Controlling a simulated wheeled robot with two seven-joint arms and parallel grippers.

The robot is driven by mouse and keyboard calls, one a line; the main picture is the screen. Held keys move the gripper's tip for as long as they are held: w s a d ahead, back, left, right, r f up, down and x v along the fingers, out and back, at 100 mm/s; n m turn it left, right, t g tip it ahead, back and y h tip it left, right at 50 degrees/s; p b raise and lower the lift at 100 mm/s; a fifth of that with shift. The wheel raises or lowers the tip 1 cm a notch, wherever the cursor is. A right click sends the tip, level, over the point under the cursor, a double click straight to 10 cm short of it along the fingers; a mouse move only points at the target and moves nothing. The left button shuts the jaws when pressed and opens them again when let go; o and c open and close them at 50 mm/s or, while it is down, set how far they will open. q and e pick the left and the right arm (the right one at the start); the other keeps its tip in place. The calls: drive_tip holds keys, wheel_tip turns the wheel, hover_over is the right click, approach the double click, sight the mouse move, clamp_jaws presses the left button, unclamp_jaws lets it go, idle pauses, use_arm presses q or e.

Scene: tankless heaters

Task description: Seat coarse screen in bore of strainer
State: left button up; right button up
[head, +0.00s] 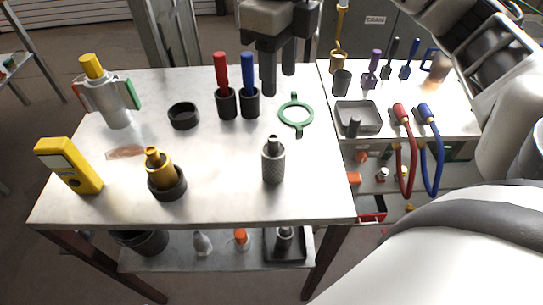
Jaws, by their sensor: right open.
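A grey cylinder with a mesh-like patterned side and a dark knob (273,163), which looks like the coarse screen, stands upright near the table's front right. A silver body with a yellow top and red and green side parts (117,105), possibly the strainer, stands at the back left; I cannot see into its bore. My right gripper (278,82) is open and empty at the table's back edge, beyond the grey cylinder and apart from it. My left gripper is out of view.
A brass piece (158,166) sits in a black cup (168,190). Nearby are a yellow meter (70,165), black ring (183,115), red (221,72) and blue (249,72) handled tools in holders, and green ring (296,126). The table (225,190) has free room at centre front.

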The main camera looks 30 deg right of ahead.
drive_tip(key=b, duration=0.1)
hover_over(273, 137)
drive_tip(key=f, duration=0.7)
drive_tip(key=shift+s+d+f, duration=0.2)
drive_tip(key=shift+d+f, duration=0.1)
drive_tip(key=shift+f, duration=0.05)
drive_tip(key=shift+w+a+f+p, duration=0.1)
drive_tip(key=shift+a+f+p, duration=0.1)
drive_tip(key=shift+f, duration=1.2)
drive_tip(key=shift+w+a+f+p, duration=0.1)
drive_tip(key=shift+a+f+p, duration=0.05)
drive_tip(key=shift+f, duration=1.2)
clamp_jaws()
